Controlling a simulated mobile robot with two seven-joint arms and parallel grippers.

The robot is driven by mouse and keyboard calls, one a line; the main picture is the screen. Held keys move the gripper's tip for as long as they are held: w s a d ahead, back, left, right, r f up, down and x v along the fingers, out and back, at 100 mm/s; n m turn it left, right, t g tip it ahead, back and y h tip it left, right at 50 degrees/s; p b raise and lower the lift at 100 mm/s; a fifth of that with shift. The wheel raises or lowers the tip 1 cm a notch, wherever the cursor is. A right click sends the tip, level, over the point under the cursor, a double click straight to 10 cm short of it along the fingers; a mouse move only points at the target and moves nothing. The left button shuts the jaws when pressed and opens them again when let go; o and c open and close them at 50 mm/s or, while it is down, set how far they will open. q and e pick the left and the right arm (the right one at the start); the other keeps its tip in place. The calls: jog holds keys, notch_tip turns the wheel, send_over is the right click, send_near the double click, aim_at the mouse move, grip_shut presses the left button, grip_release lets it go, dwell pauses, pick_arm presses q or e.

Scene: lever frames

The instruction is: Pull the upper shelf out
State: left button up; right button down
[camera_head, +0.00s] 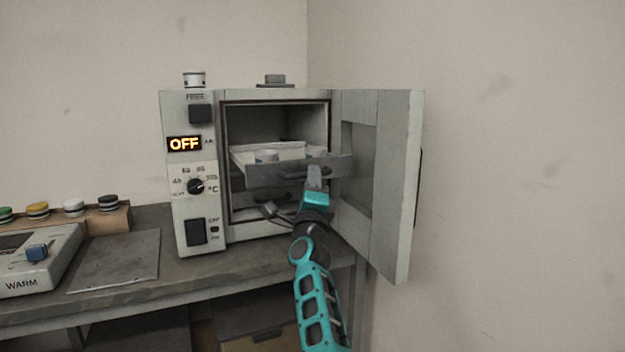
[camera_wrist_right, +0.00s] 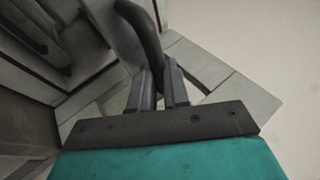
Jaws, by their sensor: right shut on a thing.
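The oven (camera_head: 192,225) stands on the bench with its door (camera_head: 390,190) swung open to the right. The upper shelf (camera_head: 262,177) is a grey tray with a front panel and handle. It sticks partly out of the chamber and carries small white containers (camera_head: 266,156). My right gripper (camera_head: 314,174) is at the front of this shelf. In the right wrist view, its two fingers (camera_wrist_right: 158,88) are closed around a dark curved handle (camera_wrist_right: 142,28). The gripper partly hides the shelf's handle in the head view. My left gripper is not in view.
The open door stands close to the right of my right arm. A lower handle (camera_head: 268,209) shows below the upper shelf. A hot plate marked WARM (camera_head: 30,268) and a rack of capped jars (camera_head: 105,220) are on the bench at left.

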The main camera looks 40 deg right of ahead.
jog(key=c, duration=1.4)
grip_release()
jog(key=v, duration=0.7)
jog(key=shift+s, duration=0.15)
jog(key=shift+f, duration=0.1)
